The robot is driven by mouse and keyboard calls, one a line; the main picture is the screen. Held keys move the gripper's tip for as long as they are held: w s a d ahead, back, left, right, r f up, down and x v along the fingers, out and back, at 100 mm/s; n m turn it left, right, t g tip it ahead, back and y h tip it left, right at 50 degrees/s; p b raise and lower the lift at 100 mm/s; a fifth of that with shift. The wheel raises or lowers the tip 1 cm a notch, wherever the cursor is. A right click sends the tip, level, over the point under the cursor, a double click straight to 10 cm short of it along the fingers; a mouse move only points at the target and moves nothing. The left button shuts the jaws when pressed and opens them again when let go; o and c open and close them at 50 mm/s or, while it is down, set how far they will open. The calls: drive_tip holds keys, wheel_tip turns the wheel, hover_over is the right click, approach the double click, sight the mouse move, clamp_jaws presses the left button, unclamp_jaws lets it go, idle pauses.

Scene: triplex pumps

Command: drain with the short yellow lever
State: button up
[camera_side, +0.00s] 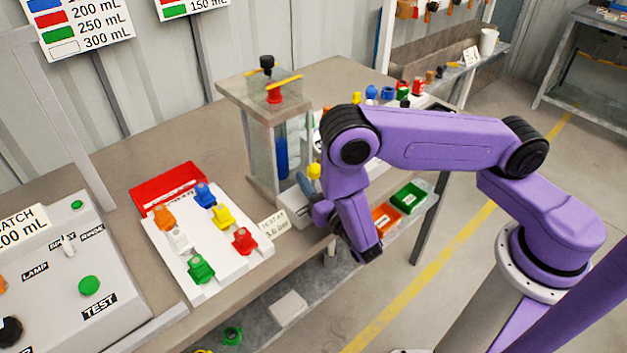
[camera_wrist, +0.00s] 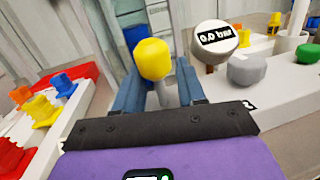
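The short yellow lever (camera_wrist: 153,60) has a round yellow knob on a pale stem. It stands near the middle of the wrist view, and its knob (camera_side: 314,171) also shows in the side view at the foot of the pump stand. My gripper (camera_wrist: 160,72) has its two blue fingers apart, one on each side of the lever. I see gaps between the fingers and the stem; whether a finger touches the knob I cannot tell. In the side view my gripper (camera_side: 308,190) is beside the knob, partly hidden by my purple wrist.
The clear pump column (camera_side: 281,150) rises behind. A white board (camera_side: 207,262) with coloured valve pieces and a red tray (camera_side: 165,190) lie left.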

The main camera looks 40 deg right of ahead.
drive_tip(key=shift+s+a+f, duration=0.1)
drive_tip(key=shift+s+a, duration=0.1)
drive_tip(key=shift+s, duration=0.3)
drive_tip(key=v, duration=1.6)
drive_tip(key=shift+s, duration=0.25)
drive_tip(key=shift+d, duration=0.15)
drive_tip(key=shift+o, duration=1.5)
drive_tip(key=shift+r, duration=0.2)
drive_tip(key=m+g+h, duration=0.3)
drive_tip(key=h, duration=0.1)
approach(316, 174)
drive_tip(key=x, duration=1.1)
drive_tip(key=shift+w+d, duration=0.15)
drive_tip(key=shift+w, duration=0.15)
